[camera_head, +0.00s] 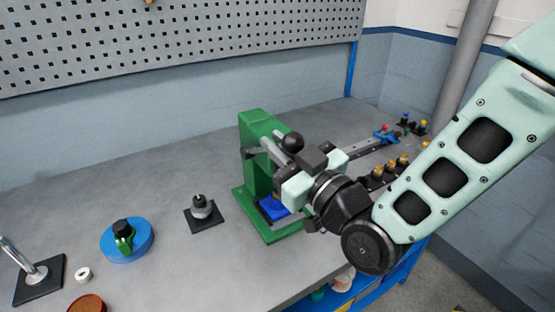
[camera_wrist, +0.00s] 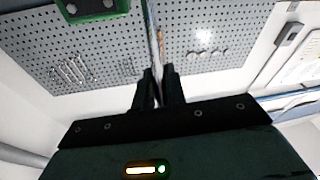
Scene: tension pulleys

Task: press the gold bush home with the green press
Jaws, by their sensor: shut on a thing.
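The green press (camera_head: 258,160) stands upright on the bench, with its grey lever and black ball knob (camera_head: 292,142) at the top. My gripper (camera_head: 294,165) is at the front right of the press, at lever height. In the wrist view its two dark fingers (camera_wrist: 158,78) are close together around a thin bar that looks like the press lever (camera_wrist: 153,35). A blue block (camera_head: 273,208) sits on the press base, partly hidden by my gripper. I cannot make out a gold bush under the ram. Several gold-topped pieces (camera_head: 390,167) stand on the bench to the right.
A dark stand with a grey post (camera_head: 201,210) is left of the press. A blue round fixture (camera_head: 127,240), a white ring (camera_head: 83,274) and a brown dish (camera_head: 87,304) lie farther left. A rail (camera_head: 362,148) runs behind my arm. The perforated board (camera_head: 180,40) is behind the bench.

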